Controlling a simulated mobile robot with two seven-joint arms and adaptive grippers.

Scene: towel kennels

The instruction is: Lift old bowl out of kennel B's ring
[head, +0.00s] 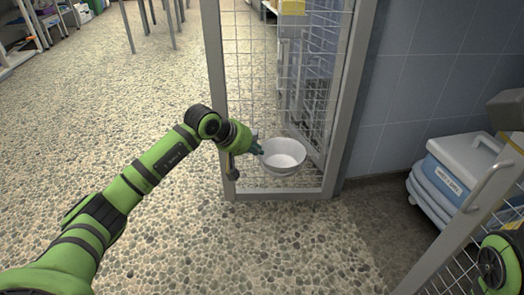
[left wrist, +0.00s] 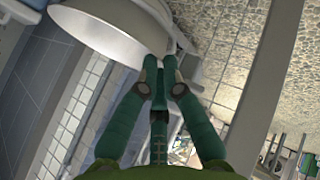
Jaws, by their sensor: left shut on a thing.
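The old bowl (head: 284,154), white and round, shows in the head view at the lower part of the mesh kennel gate (head: 352,75). Its opening faces up and it looks about level. My left gripper (head: 259,148) is at the bowl's left side, shut on its rim. In the left wrist view the two dark green fingertips (left wrist: 161,68) meet at the edge of the bowl (left wrist: 108,24). I cannot make out the ring clearly, or whether the bowl still touches it. My right gripper is out of view; only part of my right arm shows at the lower right.
The gate's grey frame and mesh stand close around the bowl. A blue and white lidded bin (head: 463,172) is at the right by the tiled wall (head: 435,75). Another mesh gate (head: 465,245) is at the lower right. The pebbled floor (head: 100,110) at the left is open.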

